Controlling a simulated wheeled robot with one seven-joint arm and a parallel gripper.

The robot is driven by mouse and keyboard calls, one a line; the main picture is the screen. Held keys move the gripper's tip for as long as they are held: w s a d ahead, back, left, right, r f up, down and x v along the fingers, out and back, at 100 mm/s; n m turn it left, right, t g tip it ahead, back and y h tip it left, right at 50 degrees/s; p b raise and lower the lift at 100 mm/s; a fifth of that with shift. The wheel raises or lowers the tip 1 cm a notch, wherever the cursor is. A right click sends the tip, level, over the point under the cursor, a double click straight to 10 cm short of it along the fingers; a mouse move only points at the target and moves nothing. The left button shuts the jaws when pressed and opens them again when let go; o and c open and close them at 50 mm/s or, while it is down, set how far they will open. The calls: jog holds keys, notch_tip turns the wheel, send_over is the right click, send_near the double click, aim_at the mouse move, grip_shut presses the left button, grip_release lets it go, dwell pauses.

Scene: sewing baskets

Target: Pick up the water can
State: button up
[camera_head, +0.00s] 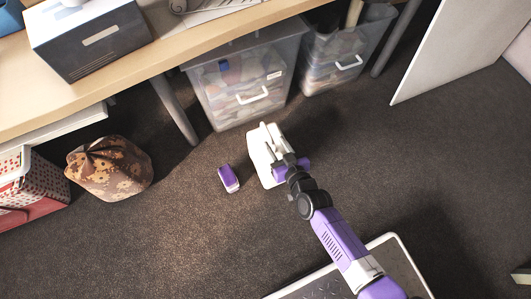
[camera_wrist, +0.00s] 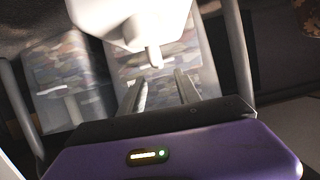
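A white object, which looks like the water can (camera_head: 257,155), is on the dark carpet in front of the clear drawer boxes in the head view. My arm partly covers its right side. In the wrist view the white can (camera_wrist: 125,22) fills the top middle, and a narrow white part of it points down toward my fingers. My gripper (camera_head: 283,158) is right at the can in the head view. In the wrist view my gripper (camera_wrist: 160,88) has its two fingers apart with nothing clamped between them. Whether a finger touches the can cannot be told.
A small purple and white object (camera_head: 229,178) lies on the carpet left of the can. Clear drawer boxes (camera_head: 240,85) and a table leg (camera_head: 176,112) stand behind. A camouflage bag (camera_head: 110,168) and a red-white basket (camera_head: 32,190) are left. The carpet at right is open.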

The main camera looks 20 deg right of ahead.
aim_at(274, 146)
jog(key=shift+s+f, duration=0.3)
jog(key=shift+f, duration=0.55)
jog(key=shift+a+f, duration=0.1)
jog(key=shift+f, duration=0.15)
jog(key=shift+b+x, duration=0.55)
jog(key=shift+x, duration=0.55)
jog(key=shift+n, duration=0.3)
jog(key=b+x, duration=0.2)
jog(key=x, duration=0.3)
jog(key=shift+w+r, duration=0.1)
jog(key=shift+w, duration=0.15)
jog(key=shift+c, duration=0.2)
grip_shut()
jog(key=shift+w+d+r, duration=0.15)
jog(key=shift+d+r, duration=0.05)
jog(key=shift+r, duration=0.1)
